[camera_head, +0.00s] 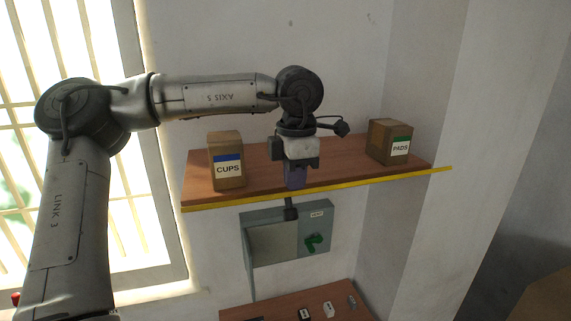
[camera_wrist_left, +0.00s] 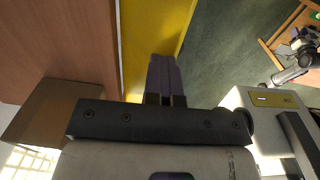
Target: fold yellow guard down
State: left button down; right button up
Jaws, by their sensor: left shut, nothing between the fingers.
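The yellow guard (camera_head: 372,180) runs along the front edge of the wooden shelf and shows as a thin strip in the head view. In the left wrist view the guard (camera_wrist_left: 150,35) is a broad yellow band beside the brown shelf surface. My left gripper (camera_head: 295,185) points down at the middle of the shelf's front edge. Its fingers (camera_wrist_left: 166,72) are shut and empty, and they overlap the yellow band in the wrist view. I cannot tell whether they touch it. My right gripper is not in view.
The wooden shelf (camera_head: 335,160) bears a CUPS box (camera_head: 227,170) on the left and a PADS box (camera_head: 390,142) on the right. A lower wooden surface (camera_head: 265,302) holds small items.

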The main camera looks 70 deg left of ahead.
pick_arm(q)
jog(key=shift+s+d+f+b, duration=0.1)
jog(key=shift+d+f+b, duration=0.55)
jog(key=shift+d+f, duration=0.2)
jog(key=shift+d+f+b, duration=0.4)
jog(key=shift+f+b, duration=0.2)
jog(key=shift+f, duration=0.1)
jog(key=shift+d+f+b, duration=0.3)
jog(key=shift+f+b, duration=0.25)
jog(key=shift+f, duration=0.3)
jog(key=s+d+r, duration=0.1)
jog(key=d+r, duration=0.5)
jog(key=d, duration=0.4)
jog(key=shift+s+r, duration=0.15)
jog(key=shift+r, duration=0.2)
